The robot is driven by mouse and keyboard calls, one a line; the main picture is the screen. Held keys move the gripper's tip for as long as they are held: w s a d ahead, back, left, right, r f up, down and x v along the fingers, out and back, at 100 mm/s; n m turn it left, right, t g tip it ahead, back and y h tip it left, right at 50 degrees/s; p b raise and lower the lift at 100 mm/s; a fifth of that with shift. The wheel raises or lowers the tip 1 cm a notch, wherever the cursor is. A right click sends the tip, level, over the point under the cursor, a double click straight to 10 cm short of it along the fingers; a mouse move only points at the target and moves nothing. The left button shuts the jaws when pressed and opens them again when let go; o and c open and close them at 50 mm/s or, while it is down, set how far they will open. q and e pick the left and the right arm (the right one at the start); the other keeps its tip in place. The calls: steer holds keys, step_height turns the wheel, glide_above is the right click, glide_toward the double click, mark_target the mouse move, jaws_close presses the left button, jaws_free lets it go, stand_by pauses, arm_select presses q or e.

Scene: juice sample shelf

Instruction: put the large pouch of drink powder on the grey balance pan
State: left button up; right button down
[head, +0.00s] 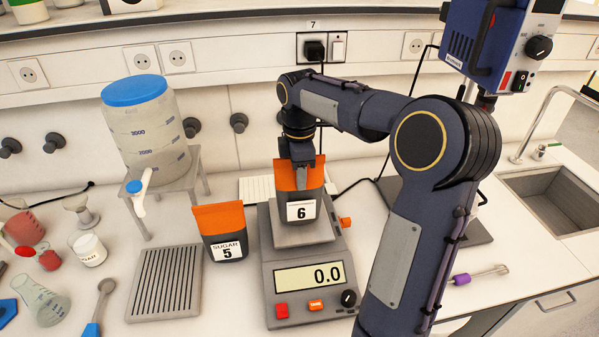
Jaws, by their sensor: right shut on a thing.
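My right gripper (302,165) comes down from above and is shut on the top of an orange and dark grey pouch (301,211) labelled 6. The pouch is upright over the grey balance pan (290,238). I cannot tell whether its bottom touches the pan; the balance display (308,278) reads 0.0. My left gripper is not in view.
A slatted grey rack (166,283) lies left of the balance. A water tank (147,125) with a blue lid stands on a stand behind. Glassware (42,300) fills the left edge.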

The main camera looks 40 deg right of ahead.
steer(key=c, duration=1)
jaws_free()
steer(key=shift+f, duration=0.15)
step_height(320, 180, up, 12)
steer(key=shift+f, duration=0.1)
steer(key=shift+r, duration=0.3)
steer(key=shift+s+a, duration=0.1)
steer(key=shift+s, duration=0.05)
steer(key=s+a+f+m+t+y, duration=0.1)
steer(key=s+a+f+m+t, duration=0.1)
steer(key=s+a+f+m, duration=0.2)
steer(key=s+a+f+m+t+y, duration=0.1)
steer(key=s+a+f+m, duration=0.4)
steer(key=s, duration=0.5)
steer(key=s+a+f+m+t+y, duration=0.1)
steer(key=s+a+f+m+t, duration=0.1)
steer(key=s+a+f+m, duration=0.3)
steer(key=shift+s+a+f+t+y, duration=0.2)
steer(key=shift+s+a, duration=0.3)
steer(key=shift+a, duration=0.2)
steer(key=shift+s+a+f+t+y, duration=0.2)
steer(key=shift+s+a, duration=0.3)
steer(key=shift+a, duration=0.15)
